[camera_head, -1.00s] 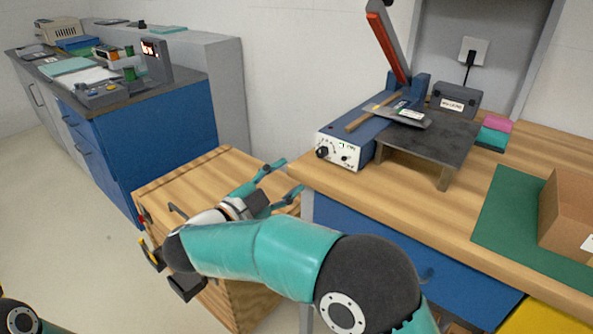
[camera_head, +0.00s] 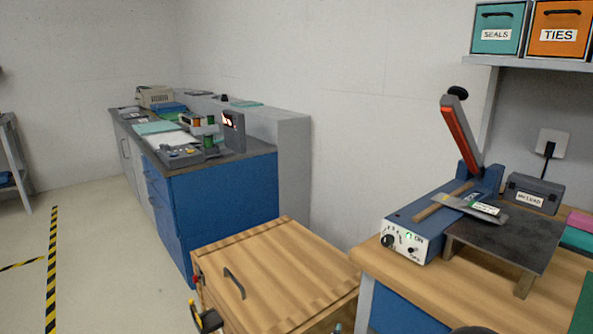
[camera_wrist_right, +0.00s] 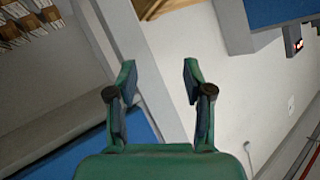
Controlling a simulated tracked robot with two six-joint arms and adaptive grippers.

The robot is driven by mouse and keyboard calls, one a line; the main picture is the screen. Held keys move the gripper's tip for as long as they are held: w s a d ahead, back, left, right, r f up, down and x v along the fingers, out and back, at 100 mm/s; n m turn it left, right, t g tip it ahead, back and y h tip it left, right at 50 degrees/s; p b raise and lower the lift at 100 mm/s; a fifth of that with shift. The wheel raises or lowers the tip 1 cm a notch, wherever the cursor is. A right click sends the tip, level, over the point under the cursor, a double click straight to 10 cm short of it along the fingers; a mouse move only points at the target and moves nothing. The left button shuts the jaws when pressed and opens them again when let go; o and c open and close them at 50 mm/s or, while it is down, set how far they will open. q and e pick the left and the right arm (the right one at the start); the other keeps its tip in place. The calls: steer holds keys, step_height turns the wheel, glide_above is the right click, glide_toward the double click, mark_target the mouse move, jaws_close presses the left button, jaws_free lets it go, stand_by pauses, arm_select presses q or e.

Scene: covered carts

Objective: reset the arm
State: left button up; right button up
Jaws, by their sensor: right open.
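My right gripper (camera_wrist_right: 159,80) shows in the right wrist view with its two green fingers apart and nothing between them. Beyond it are a pale wall, a grey post and a blue panel, tilted in the picture. In the head view neither gripper can be seen; only small bits of my arm show at the bottom edge. My left gripper is in no view.
A wooden cart (camera_head: 270,275) with a black handle stands between the blue cabinet (camera_head: 225,200) and the wooden bench (camera_head: 440,290). A sealer with a raised red lever (camera_head: 460,135) stands on the bench. Open floor (camera_head: 100,270) with striped tape lies at left.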

steer(key=s+f+n+g+y, duration=0.35)
steer(key=s+f, duration=0.45)
steer(key=f, duration=0.3)
steer(key=s+f+n+g+y, duration=0.15)
steer(key=s+f+g, duration=0.3)
steer(key=s, duration=0.75)
steer(key=s+f+g+y, duration=0.2)
steer(key=s+f+g, duration=0.25)
steer(key=s, duration=0.85)
step_height(320, 180, up, 19)
steer(key=p, duration=1.8)
steer(key=shift+w+a+f+n+p, duration=0.2)
steer(key=shift+a+n+p, duration=0.1)
steer(key=shift+p, duration=0.1)
